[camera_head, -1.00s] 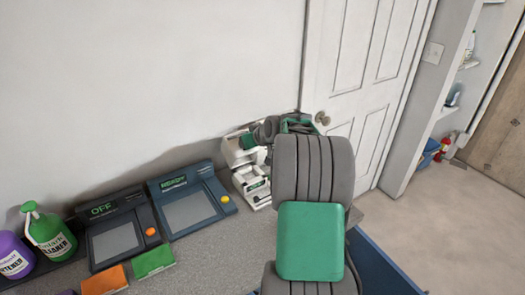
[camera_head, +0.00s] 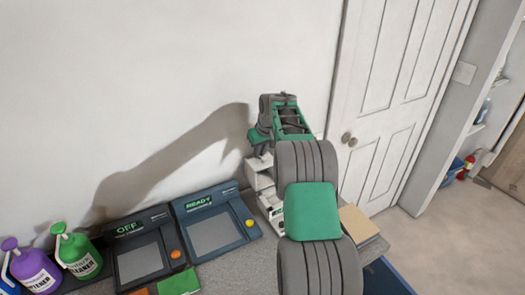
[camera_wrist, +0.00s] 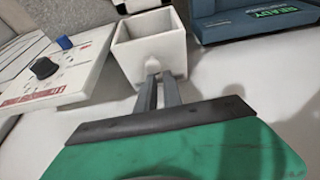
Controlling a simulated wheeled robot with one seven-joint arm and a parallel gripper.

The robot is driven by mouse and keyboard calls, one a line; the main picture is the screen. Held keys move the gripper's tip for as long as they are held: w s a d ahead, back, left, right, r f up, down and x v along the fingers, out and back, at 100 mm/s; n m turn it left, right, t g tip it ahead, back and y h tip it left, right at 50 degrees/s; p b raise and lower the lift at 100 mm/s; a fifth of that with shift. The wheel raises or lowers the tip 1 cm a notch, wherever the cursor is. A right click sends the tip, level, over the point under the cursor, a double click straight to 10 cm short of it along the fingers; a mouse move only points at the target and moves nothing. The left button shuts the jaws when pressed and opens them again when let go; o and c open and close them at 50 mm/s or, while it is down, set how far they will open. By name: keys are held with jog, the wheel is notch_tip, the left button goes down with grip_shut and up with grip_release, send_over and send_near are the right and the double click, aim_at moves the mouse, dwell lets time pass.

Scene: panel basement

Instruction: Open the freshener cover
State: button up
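A white unit (camera_head: 265,180) stands against the wall, right of the READY panel, partly hidden by my arm. I cannot tell for certain which part is the freshener cover. In the wrist view a white, open-topped square box (camera_wrist: 122,52) is just beyond my gripper (camera_wrist: 160,76). The two grey fingers point at its near side, where a small pale bump shows between or behind the tips. A narrow gap shows between the fingers. I cannot tell whether they touch the box or grip the bump. In the head view the fingers are hidden behind my arm.
The blue READY panel (camera_head: 211,222) and dark OFF panel (camera_head: 146,250) stand left of the white unit. Green (camera_head: 79,252) and purple (camera_head: 32,265) bottles are further left. A tan block (camera_head: 357,228) lies right of my arm. In the wrist view a white board (camera_wrist: 60,75) with a black knob is at left.

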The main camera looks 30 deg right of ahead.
jog(key=shift+o, duration=0.8)
jog(key=shift+s+d, duration=0.2)
jog(key=shift+s, duration=0.05)
jog(key=shift+o, duration=1.4)
jog(key=shift+d, duration=0.15)
jog(key=shift+o, duration=0.8)
jog(key=b+v, duration=0.2)
jog(key=v, duration=0.5)
jog(key=shift+r, duration=0.4)
jog(key=shift+s, duration=0.15)
